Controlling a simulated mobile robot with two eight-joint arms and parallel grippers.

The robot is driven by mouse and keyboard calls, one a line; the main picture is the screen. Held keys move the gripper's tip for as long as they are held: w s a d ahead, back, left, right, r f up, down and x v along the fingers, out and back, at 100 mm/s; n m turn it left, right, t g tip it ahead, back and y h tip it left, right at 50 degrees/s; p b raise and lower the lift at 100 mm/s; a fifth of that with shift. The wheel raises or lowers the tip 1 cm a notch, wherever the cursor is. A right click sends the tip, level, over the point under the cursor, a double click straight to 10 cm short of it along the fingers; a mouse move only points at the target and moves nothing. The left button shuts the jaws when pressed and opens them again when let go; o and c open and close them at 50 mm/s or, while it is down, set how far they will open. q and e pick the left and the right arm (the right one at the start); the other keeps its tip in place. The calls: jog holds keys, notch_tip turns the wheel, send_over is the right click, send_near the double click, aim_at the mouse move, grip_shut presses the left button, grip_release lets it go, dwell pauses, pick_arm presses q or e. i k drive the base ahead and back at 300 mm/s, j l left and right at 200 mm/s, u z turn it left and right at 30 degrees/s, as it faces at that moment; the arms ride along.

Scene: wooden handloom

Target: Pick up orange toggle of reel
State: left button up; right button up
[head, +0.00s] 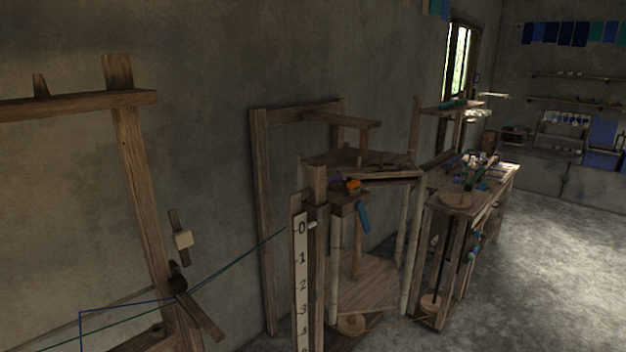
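A small orange piece (353,185), which looks like the orange toggle, sits on top of a small wooden block (346,203) on the wooden frame in the middle of the head view. A dark piece and a small purple bit lie close beside it on the left. It is too small to tell its exact shape or how it is attached. A blue rod-like piece (363,217) hangs tilted just below the block. Neither of my grippers shows in this view.
An upright scale board with numbers (300,270) stands in front of the frame at its left. A green thread (235,266) runs leftward to a wooden post (140,185). A cluttered wooden bench (455,200) stands to the right. Open floor (560,270) lies at right.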

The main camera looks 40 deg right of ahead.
aim_at(353, 184)
jog(key=l+u, duration=0.35)
jog(key=l, duration=0.15)
jog(key=k+l+u, duration=0.1)
jog(key=l+u, duration=0.25)
jog(key=l, duration=0.15)
jog(key=k+l+u, duration=0.15)
jog(key=l, duration=0.2)
jog(key=l+u, duration=0.15)
jog(key=l, duration=0.2)
jog(key=k+l+u, duration=0.15)
jog(key=l, duration=0.2)
jog(key=k+l, duration=0.15)
jog(key=l, duration=0.2)
jog(key=k+l, duration=0.15)
jog(key=l, duration=0.15)
jog(key=k+l+u, duration=0.1)
jog(key=l, duration=0.25)
jog(key=k, duration=0.05)
